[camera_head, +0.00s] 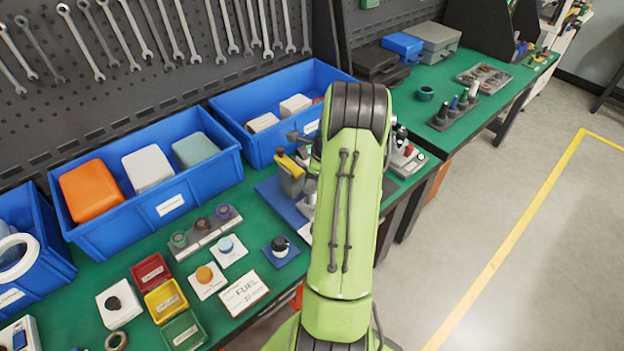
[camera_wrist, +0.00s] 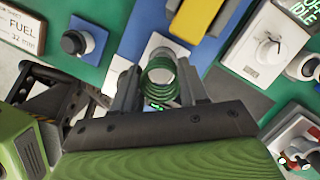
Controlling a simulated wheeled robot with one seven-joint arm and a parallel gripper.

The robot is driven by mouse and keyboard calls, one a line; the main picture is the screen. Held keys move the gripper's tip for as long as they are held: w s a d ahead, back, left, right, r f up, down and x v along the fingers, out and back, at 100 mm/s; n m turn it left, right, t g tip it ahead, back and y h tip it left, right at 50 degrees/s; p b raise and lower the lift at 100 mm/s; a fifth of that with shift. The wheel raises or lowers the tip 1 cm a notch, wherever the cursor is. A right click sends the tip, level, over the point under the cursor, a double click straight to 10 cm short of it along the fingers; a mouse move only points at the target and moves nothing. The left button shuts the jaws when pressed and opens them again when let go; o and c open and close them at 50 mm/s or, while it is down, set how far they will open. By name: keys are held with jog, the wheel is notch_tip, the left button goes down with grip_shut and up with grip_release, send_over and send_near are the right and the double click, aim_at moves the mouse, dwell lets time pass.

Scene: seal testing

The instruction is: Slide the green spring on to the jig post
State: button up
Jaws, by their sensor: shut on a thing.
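The green spring (camera_wrist: 160,80) is a coil held between the two fingers of my gripper (camera_wrist: 158,88) in the wrist view. Its coils stand up between the grey jaws, and its lower end is partly hidden. Beyond it lies a blue plate (camera_wrist: 136,36) with a pale grey-white part close behind the coil. I cannot clearly make out the jig post or tell whether the spring is around it. In the head view, my arm hides the gripper and spring; the blue plate (camera_head: 268,189) shows left of the arm, with a yellow-topped fixture (camera_head: 290,166) on it.
A white dial device (camera_wrist: 268,46) stands right of the jaws in the wrist view. A black-and-white knob on a blue base (camera_head: 280,248), a FUEL card (camera_head: 243,293) and a rack with coloured rings (camera_head: 204,235) are nearby. Blue bins (camera_head: 180,208) line the back.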

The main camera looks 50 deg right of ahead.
jog(key=shift+f, duration=0.25)
jog(key=o, duration=1.2)
jog(key=shift+c, duration=0.2)
notch_tip(320, 180, up, 7)
jog(key=p, duration=0.6)
jog(key=shift+r+p, duration=0.15)
jog(key=shift+p, duration=0.15)
